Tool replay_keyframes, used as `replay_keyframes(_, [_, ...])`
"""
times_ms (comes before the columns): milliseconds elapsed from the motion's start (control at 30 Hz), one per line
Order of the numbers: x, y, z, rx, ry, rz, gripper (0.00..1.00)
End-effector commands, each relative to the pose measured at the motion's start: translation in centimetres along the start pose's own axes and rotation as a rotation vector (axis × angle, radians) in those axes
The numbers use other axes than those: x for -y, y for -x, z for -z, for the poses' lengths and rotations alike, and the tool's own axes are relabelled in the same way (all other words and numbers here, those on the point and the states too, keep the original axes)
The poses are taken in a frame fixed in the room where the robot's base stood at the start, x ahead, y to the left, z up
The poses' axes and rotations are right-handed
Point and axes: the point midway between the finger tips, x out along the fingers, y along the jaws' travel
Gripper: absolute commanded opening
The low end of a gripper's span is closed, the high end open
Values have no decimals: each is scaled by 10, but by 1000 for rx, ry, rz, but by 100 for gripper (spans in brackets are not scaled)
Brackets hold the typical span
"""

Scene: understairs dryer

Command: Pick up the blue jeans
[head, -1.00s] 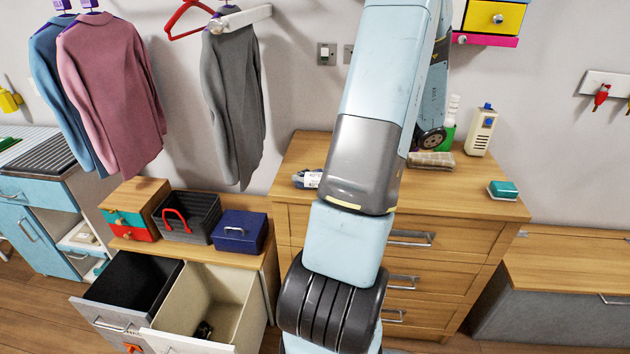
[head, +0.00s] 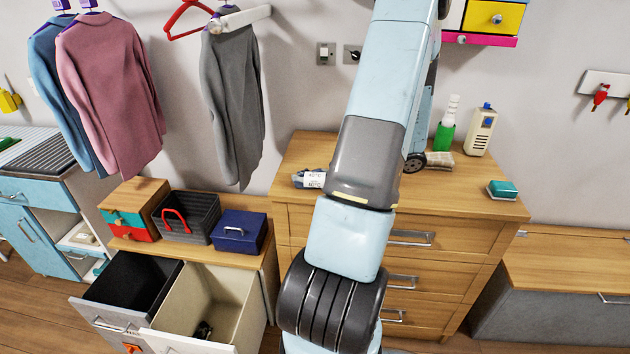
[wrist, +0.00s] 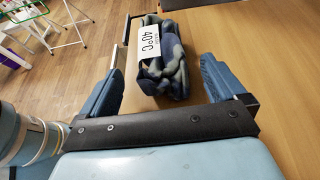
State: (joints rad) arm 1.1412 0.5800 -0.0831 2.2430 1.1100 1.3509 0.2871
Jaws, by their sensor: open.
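The blue jeans (wrist: 164,75) are a dark blue, patchy folded bundle with a white "40°C" label, lying on the wooden chest of drawers (head: 465,195). In the head view the jeans (head: 312,180) show at the left of its top, partly hidden behind my arm. In the wrist view my gripper (wrist: 163,64) is open, with one blue finger to each side of the jeans. Gaps show between both fingers and the bundle, and whether anything touches is unclear. The fingers are hidden in the head view.
A folded brown cloth (head: 439,160), a green bottle (head: 446,130), a cream container (head: 481,131) and a teal box (head: 502,190) stand on the chest. Open bins (head: 205,300) are at lower left. In the wrist view a white rack (wrist: 55,20) stands beyond the chest edge.

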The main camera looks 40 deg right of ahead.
Motion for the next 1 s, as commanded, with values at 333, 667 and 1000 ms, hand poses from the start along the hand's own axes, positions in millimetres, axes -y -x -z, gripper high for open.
replay_keyframes(333, [3, -36, -4, 2, 1, -5, 97])
replay_keyframes(667, [4, -53, -3, 0, 1, -2, 97])
replay_keyframes(1000, [4, -52, -4, 0, 2, -2, 69])
